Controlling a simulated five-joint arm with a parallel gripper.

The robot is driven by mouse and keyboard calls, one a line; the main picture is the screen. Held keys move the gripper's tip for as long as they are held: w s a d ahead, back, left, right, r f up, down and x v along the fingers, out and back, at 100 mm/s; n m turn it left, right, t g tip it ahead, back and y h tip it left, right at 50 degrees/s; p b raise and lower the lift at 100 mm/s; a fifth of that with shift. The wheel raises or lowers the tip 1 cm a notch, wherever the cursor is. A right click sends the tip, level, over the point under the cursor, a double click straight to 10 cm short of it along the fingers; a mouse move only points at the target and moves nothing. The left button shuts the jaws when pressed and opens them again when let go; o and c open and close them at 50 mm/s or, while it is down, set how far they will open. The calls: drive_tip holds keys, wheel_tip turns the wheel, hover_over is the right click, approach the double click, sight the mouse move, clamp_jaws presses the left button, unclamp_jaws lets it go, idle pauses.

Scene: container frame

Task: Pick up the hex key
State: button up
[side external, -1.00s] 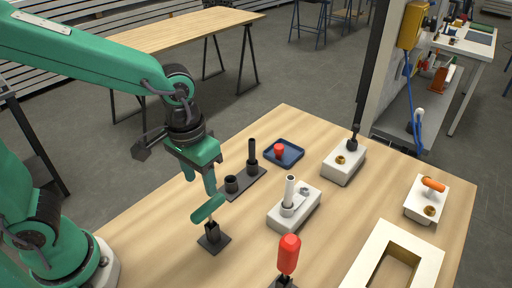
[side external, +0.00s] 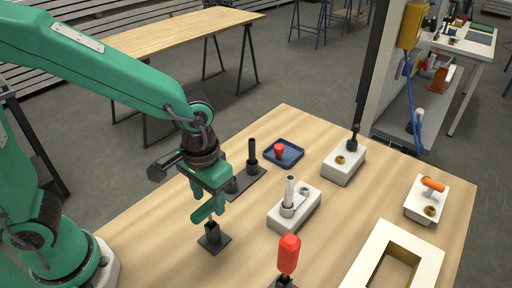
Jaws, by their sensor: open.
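What looks like the hex key is a green T-handle (side external: 207,210) standing upright in a small black holder (side external: 213,240) near the table's left front side. Its shaft is mostly hidden in the holder. My green gripper (side external: 208,198) is open, pointing down just above the handle, with its fingers reaching about handle height. The green fingers and green handle overlap in this view, so I cannot tell whether they touch or whether the handle lies between them.
A white block with a metal post (side external: 293,208) stands to the right, and a red-handled tool (side external: 289,253) in front.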

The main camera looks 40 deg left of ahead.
sight(208, 204)
drive_tip(key=shift+s+a+f, duration=0.1)
drive_tip(key=shift+s+f, duration=0.05)
drive_tip(key=shift+f, duration=2.45)
drive_tip(key=shift+c, duration=0.2)
clamp_jaws()
